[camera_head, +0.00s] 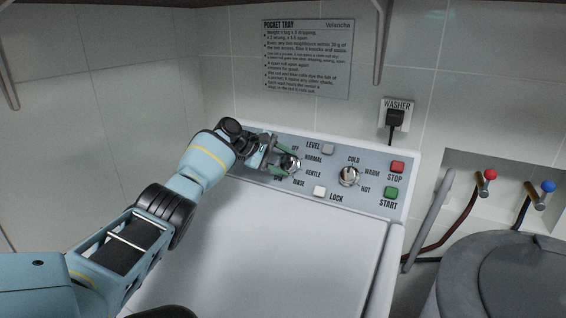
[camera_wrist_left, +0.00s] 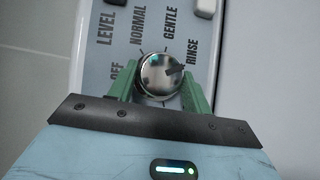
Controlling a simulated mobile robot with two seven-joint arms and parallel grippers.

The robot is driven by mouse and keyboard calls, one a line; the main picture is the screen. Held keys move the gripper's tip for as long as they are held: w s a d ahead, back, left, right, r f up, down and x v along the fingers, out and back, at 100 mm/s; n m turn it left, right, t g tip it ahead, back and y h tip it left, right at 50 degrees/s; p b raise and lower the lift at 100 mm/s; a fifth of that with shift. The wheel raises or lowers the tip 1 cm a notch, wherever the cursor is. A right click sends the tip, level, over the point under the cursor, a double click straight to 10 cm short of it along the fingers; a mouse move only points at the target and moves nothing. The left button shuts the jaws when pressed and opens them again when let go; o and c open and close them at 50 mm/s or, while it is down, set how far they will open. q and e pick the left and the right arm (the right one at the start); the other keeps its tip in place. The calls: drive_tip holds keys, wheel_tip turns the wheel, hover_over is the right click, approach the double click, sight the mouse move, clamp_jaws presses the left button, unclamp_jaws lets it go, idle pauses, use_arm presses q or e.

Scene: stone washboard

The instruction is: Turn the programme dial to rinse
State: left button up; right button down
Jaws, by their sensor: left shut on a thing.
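The programme dial (camera_head: 291,165) is a round chrome knob on the washer's blue-grey control panel (camera_head: 262,174), with OFF, NORMAL, GENTLE, RINSE and SPIN around it. My left gripper (camera_head: 285,164) is shut on the dial, reaching in from the left. In the left wrist view the green fingers of my left gripper (camera_wrist_left: 160,86) lie on either side of the dial (camera_wrist_left: 158,76). Its dark pointer is turned to the right, toward the RINSE side; exact alignment is hard to tell. The right finger hides the SPIN label there. My right gripper is not in view.
A temperature dial (camera_head: 348,176) stands right of the programme dial. Nearby are the LEVEL button (camera_head: 328,148), LOCK button (camera_head: 320,191), red STOP (camera_head: 397,167) and green START (camera_head: 391,193). The white lid (camera_head: 280,250) below is clear.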

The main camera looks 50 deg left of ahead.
use_arm(q)
drive_tip(key=o, duration=1)
drive_tip(key=shift+d, duration=0.1)
drive_tip(key=shift+p+v, duration=0.45)
drive_tip(key=shift+v, duration=3.45)
drive_tip(key=shift+f, duration=0.1)
